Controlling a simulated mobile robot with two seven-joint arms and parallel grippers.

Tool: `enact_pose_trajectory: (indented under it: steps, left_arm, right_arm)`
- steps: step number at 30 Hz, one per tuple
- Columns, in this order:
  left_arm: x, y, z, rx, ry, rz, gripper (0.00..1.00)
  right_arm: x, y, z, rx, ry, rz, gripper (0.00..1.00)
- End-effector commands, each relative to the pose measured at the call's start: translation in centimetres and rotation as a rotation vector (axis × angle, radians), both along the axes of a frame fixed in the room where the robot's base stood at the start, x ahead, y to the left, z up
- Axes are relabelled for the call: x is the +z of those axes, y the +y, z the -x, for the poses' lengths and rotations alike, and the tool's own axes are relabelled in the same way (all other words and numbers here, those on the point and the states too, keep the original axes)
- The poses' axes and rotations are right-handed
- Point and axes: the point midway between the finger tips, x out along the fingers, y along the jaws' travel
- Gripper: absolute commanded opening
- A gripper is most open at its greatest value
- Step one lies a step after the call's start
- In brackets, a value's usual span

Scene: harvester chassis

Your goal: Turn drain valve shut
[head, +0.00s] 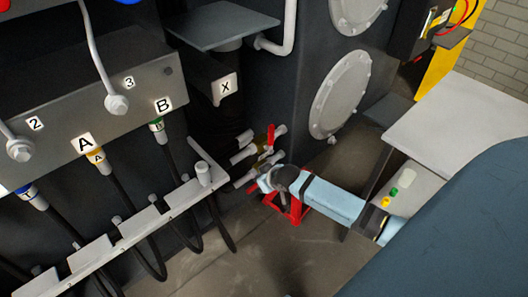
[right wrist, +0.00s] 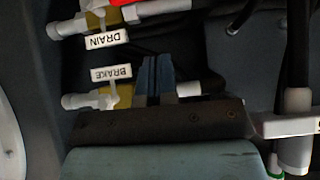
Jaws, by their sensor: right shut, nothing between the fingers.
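In the right wrist view, the drain valve has a brass body (right wrist: 97,20) with a white DRAIN label and a red handle (right wrist: 125,4) at the top edge, partly cut off. Pale pipe ends extend from both sides of the valve. My right gripper (right wrist: 155,75) is shut and empty, its blue fingers below the DRAIN label and close to the BRAKE valve (right wrist: 115,97). In the head view, the right gripper (head: 265,181) is beside two small valves with red handles (head: 271,137); their labels are unreadable there. My left gripper is out of view.
A pipe rail (head: 120,243) with hoses runs at the left, below a grey panel (head: 95,95) marked A and B. A round bolted cover (head: 340,95) is behind. A light table (head: 460,120) stands at the right.

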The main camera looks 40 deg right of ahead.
Motion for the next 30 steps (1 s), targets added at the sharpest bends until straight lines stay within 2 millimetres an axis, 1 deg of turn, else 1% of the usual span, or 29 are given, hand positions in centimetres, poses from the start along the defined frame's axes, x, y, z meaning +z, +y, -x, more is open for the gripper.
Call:
enact_pose_trajectory:
  steps: [1, 7, 9, 13, 18, 23, 30]
  left_arm:
    - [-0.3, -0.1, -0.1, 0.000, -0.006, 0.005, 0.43]
    - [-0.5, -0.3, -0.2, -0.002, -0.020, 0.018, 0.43]
    - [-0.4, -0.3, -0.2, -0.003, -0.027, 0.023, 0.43]
    - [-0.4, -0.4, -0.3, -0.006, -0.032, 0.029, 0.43]
    - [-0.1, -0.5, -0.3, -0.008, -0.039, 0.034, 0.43]
    - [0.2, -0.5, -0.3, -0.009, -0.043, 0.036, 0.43]
    - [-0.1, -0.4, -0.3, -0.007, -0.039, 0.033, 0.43]
  right_arm:
    - [-1.2, 0.1, -0.9, -0.001, 0.000, -0.001, 0.00]
    - [-4.1, 0.4, -3.9, 0.000, -0.001, 0.000, 0.00]
    - [-5.4, 0.3, -3.6, 0.001, 0.002, 0.001, 0.00]
    - [-6.9, 0.3, -3.6, 0.001, 0.001, 0.001, 0.00]
    - [-7.6, 0.3, -3.6, 0.001, -0.001, 0.001, 0.00]
    - [-7.7, 0.3, -3.6, 0.001, -0.001, 0.000, 0.00]
    - [-7.7, 0.3, -3.6, 0.001, -0.001, 0.002, 0.00]
